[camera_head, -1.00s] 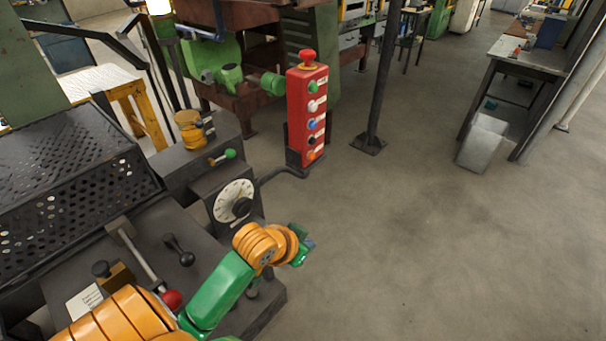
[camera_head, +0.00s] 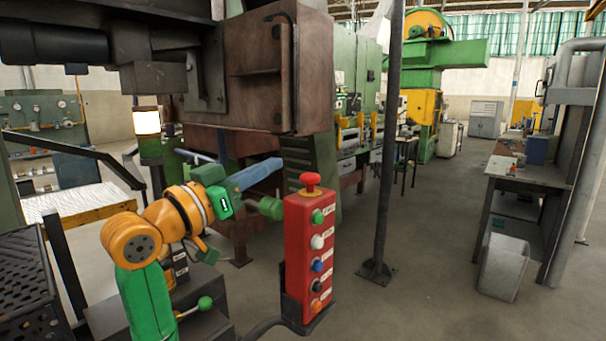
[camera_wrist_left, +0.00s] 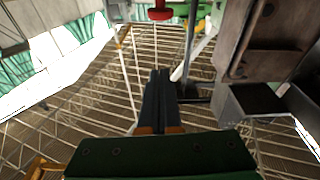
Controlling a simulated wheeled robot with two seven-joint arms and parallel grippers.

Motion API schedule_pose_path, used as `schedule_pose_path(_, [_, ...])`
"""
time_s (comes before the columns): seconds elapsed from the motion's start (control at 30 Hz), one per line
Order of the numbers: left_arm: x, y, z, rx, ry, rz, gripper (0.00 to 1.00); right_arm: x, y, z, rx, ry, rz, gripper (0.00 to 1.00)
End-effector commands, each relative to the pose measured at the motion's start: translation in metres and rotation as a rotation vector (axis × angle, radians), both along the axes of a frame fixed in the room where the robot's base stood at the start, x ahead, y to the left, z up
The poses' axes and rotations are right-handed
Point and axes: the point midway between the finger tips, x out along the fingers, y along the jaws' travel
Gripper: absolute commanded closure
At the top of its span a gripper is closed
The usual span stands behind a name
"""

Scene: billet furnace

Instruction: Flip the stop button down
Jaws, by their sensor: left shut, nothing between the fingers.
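The stop button, a red mushroom-shaped knob (camera_head: 311,180), sits on top of a red upright control box (camera_head: 297,256). Several coloured buttons run down the front of the box. My left gripper (camera_head: 275,167) is shut and empty, its bluish fingers pointing right. In the head view its tips are just left of the red knob and slightly higher, with a visible gap. In the left wrist view the shut fingers (camera_wrist_left: 159,75) lie together. A red knob shows at the top edge of that view (camera_wrist_left: 160,12), beyond the tips. My right gripper is in neither view.
A dark post (camera_head: 384,150) stands right of the control box. A large brown machine housing (camera_head: 260,75) hangs above and behind my left gripper. A green-knobbed lever (camera_head: 204,303) is below my left arm. Open floor (camera_head: 420,290) lies to the right.

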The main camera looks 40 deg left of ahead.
Motion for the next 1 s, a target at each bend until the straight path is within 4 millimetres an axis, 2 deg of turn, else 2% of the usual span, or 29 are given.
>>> schedule_pose_path(0.17, [0.012, -0.001, 0.006, -0.005, 0.002, -0.002, 1.00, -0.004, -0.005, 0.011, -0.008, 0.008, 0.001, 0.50])
schedule_pose_path(0.53, [0.090, -0.006, 0.024, -0.005, 0.004, -0.002, 1.00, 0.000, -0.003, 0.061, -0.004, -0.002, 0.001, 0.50])
schedule_pose_path(0.6, [0.101, -0.008, 0.020, -0.003, 0.006, -0.003, 1.00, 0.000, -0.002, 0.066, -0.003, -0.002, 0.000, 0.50])
schedule_pose_path(0.7, [0.097, -0.008, -0.003, -0.001, 0.006, -0.001, 1.00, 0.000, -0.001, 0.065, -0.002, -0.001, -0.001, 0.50])
schedule_pose_path(0.8, [0.095, -0.010, -0.014, -0.002, 0.006, -0.003, 1.00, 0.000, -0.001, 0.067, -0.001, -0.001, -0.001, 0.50])
schedule_pose_path(1.0, [0.093, -0.009, -0.022, 0.000, 0.002, 0.000, 1.00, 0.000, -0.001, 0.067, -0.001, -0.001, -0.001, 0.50])
